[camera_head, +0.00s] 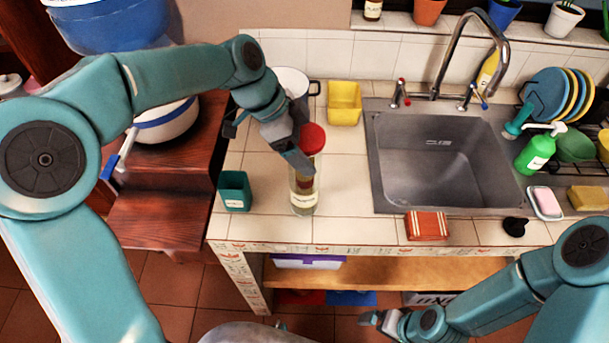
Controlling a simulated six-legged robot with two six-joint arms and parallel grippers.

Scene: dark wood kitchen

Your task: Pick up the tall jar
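The tall jar (304,196) is clear glass with a red lid and a label. It stands upright on the tiled counter, left of the sink. My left gripper (300,160) comes in from the upper left and its grey finger overlaps the jar's upper body just below the lid. I cannot tell whether it touches the jar, or how far apart its fingers are. My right gripper (372,318) is low in front of the counter, away from the jar, and its fingers are too small to read.
A teal cup (235,190) stands left of the jar. A pot (291,83) and a yellow container (344,103) are behind it. The steel sink (440,160) is to the right, with a red-brown box (426,226) at its front edge. Bare tiles lie between jar and sink.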

